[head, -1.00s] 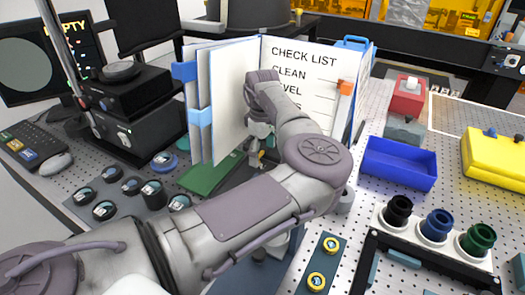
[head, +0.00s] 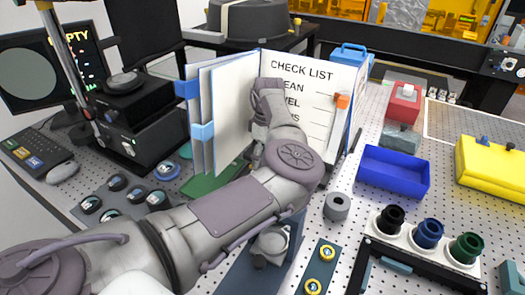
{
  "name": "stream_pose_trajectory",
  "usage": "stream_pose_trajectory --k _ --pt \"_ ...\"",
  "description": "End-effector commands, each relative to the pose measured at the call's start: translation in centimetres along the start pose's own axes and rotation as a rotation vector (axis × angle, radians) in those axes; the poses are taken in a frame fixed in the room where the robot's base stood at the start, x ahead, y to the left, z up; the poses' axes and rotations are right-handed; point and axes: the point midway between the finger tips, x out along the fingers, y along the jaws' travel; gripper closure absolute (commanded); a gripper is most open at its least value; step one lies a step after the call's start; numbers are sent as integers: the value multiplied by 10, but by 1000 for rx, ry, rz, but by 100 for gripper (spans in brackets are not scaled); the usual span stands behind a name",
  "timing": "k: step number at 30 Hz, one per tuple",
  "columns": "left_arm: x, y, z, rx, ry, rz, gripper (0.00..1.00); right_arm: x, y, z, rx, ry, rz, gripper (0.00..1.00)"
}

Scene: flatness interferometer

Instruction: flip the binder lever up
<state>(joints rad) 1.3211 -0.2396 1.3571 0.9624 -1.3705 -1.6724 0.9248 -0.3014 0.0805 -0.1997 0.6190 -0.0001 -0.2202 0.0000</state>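The open binder (head: 226,110) stands upright at the middle of the perforated bench, with a page headed CHECK LIST (head: 305,80) on its right side. Blue tabs (head: 202,131) stick out at its left edge. An orange piece (head: 342,101) sits at the right of the page. My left arm reaches in from the left and covers the lower middle of the binder. Its gripper is hidden behind the arm's own links, and so is whatever it faces. I cannot make out the binder lever. My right gripper does not show.
A blue open bin (head: 394,172), a yellow case (head: 490,164) and a red block (head: 404,101) stand to the right. Black, blue and green knobbed pieces (head: 428,233) sit in front. A grey ring (head: 337,206) stands near the arm. Several small round parts (head: 118,182) lie at left.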

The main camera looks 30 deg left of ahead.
Motion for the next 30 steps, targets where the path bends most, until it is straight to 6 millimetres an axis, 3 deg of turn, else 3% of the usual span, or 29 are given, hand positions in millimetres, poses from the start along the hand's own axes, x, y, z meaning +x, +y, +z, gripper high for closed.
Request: stream_pose_trajectory --k 7,18,19,22,30 --pt "3 0 0 0 -1 -100 66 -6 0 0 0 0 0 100" --pt "5 -2 1 -1 -3 -117 66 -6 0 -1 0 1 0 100" --pt "5 -2 1 -1 -3 -117 28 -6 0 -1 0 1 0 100" --pt "5 -2 1 0 -2 -115 12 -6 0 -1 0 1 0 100" --pt "2 0 0 0 0 -108 10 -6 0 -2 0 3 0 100"
